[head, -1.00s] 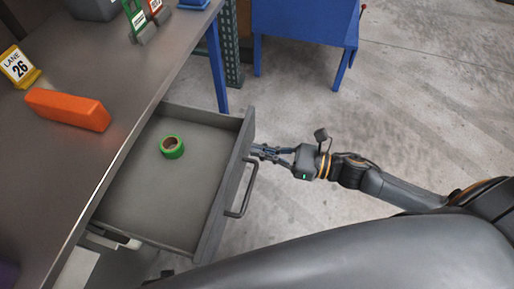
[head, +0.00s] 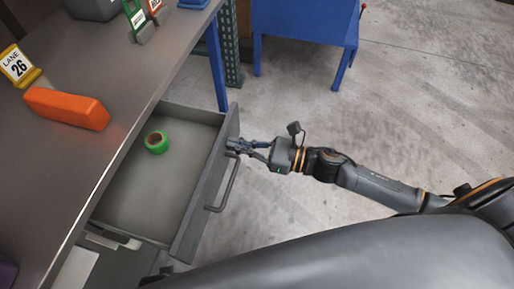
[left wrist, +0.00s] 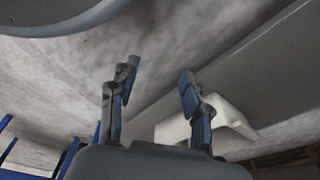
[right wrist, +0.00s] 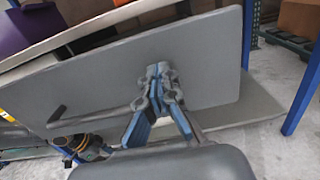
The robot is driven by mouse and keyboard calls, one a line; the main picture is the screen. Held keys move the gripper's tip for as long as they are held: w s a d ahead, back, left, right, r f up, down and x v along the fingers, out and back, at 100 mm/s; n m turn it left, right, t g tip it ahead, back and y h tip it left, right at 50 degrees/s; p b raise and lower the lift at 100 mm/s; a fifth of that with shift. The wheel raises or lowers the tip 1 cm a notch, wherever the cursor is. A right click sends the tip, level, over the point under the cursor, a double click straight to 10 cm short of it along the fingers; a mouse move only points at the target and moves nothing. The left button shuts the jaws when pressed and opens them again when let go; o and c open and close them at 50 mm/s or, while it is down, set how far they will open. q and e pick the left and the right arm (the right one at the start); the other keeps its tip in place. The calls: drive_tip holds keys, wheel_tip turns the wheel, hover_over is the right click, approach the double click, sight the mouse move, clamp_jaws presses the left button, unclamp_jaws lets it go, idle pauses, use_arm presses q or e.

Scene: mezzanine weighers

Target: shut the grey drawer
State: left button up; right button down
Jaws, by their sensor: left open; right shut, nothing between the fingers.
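The grey drawer (head: 150,195) is partly open under the grey table, its front panel (head: 208,185) and bar handle (head: 229,185) facing right. A green tape roll (head: 156,142) lies inside it. My right gripper (head: 232,147) is shut, with its fingertips at the outer face of the front panel, near the far end of the handle. In the right wrist view the closed fingertips (right wrist: 158,75) meet the panel (right wrist: 205,65), and the handle (right wrist: 55,115) shows to the left. My left gripper (left wrist: 158,85) is open and empty in the left wrist view, near a pale object (left wrist: 215,125).
The table (head: 75,150) carries an orange block (head: 68,109), a yellow Lane 26 sign (head: 17,67) and small stands at the back. A blue table (head: 300,25) stands at the far side. Floor to the right is clear.

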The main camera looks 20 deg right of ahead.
approach(161, 132)
drive_tip(key=a+r, duration=0.1)
drive_tip(key=w+a+r, duration=0.1)
drive_tip(key=shift+w+r+b, duration=0.1)
drive_tip(key=shift+r+b, duration=0.15)
drive_tip(key=shift+b, duration=0.1)
drive_tip(key=b+x, duration=0.1)
drive_tip(key=x, duration=0.6)
drive_tip(key=shift+w+a, duration=0.25)
drive_tip(key=shift+a, duration=0.05)
use_arm(q)
wheel_tip(161, 132, up, 6)
drive_tip(key=w, duration=0.2)
drive_tip(key=shift+w+d+r, duration=0.2)
drive_tip(key=shift+d, duration=0.05)
use_arm(e)
drive_tip(key=shift+r, duration=0.15)
use_arm(q)
drive_tip(key=shift+f, duration=0.1)
use_arm(e)
drive_tip(key=shift+w, duration=0.1)
